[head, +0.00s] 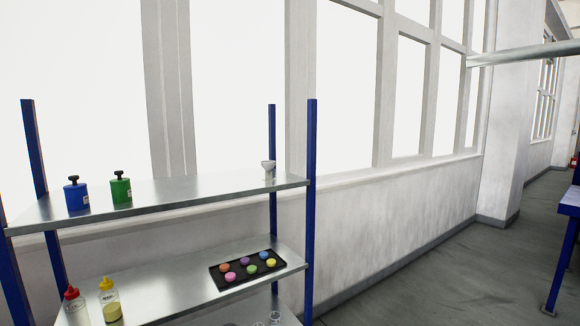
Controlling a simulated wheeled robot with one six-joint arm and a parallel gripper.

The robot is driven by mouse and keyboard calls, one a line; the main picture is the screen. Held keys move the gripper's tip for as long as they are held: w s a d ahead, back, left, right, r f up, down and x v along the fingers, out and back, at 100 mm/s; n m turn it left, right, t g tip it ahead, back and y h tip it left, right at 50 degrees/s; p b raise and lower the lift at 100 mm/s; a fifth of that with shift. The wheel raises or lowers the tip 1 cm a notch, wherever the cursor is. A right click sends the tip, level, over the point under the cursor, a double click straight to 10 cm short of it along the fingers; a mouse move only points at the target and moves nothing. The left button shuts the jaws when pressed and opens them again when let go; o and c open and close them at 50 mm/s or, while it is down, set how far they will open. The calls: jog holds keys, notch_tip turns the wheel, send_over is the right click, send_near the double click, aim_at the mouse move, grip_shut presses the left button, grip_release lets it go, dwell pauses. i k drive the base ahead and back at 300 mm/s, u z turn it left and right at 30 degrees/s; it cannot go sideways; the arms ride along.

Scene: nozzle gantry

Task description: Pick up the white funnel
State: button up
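A small white funnel (268,168) stands at the right end of the upper metal shelf (190,192), close to the blue rear post. It looks upright with its wide mouth up. It is small in the head view, so its lower part is hard to make out. My gripper is not in view.
A blue bottle (77,196) and a green bottle (121,189) stand left on the upper shelf. Below are a black tray (226,284) of coloured discs, a red-capped bottle (73,302) and a yellow-capped bottle (107,290). Blue posts (312,200) frame the shelves.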

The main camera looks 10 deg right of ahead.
aim_at(267, 165)
jog(key=z, duration=0.05)
jog(key=k, duration=0.5)
jog(key=z, duration=0.5)
jog(key=i, duration=1.35)
jog(key=u, duration=0.55)
